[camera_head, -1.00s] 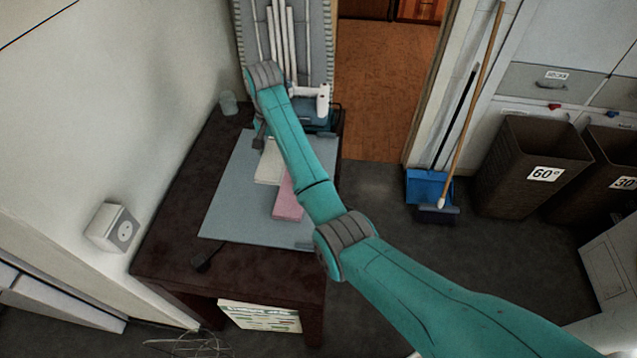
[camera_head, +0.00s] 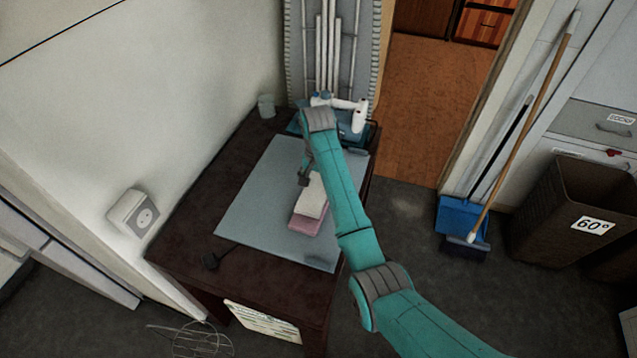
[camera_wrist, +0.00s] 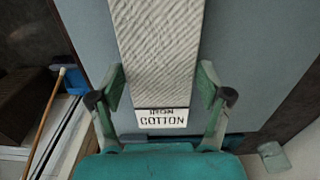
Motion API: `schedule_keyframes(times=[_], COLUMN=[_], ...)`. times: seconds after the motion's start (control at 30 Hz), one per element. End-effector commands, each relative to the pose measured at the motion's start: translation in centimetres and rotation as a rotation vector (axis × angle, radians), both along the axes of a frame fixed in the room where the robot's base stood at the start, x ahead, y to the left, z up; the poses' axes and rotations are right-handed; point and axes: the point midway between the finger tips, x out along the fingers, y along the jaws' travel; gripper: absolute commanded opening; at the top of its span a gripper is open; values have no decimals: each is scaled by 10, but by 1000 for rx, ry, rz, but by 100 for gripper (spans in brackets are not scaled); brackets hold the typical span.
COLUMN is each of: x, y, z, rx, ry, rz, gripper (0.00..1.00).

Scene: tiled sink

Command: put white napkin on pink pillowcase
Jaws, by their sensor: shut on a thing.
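The white napkin (camera_head: 314,192) is a folded, ribbed cloth. In the head view it covers the far part of the pink pillowcase (camera_head: 309,223), whose near end shows below it. I cannot tell whether the napkin rests on it or hangs just above. My gripper (camera_head: 304,177) is at the napkin's far end, partly behind my arm. In the wrist view my gripper (camera_wrist: 162,88) has a finger at each side of the napkin (camera_wrist: 157,45) and is shut on it. The pillowcase is hidden in the wrist view.
Both cloths are over a grey-blue mat (camera_head: 262,205) on a dark table (camera_head: 200,235). An iron (camera_head: 350,122) stands at the table's far end, near a small cup (camera_head: 266,106). The mat's left side is clear.

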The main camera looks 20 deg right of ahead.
Motion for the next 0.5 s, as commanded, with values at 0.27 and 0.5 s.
schedule_keyframes(times=[0.27,0.5], x=[-8,-8], y=[4,4], z=[-18,-21], rx=[0,0], ry=[0,1], rz=[0,0], gripper=[42,42])
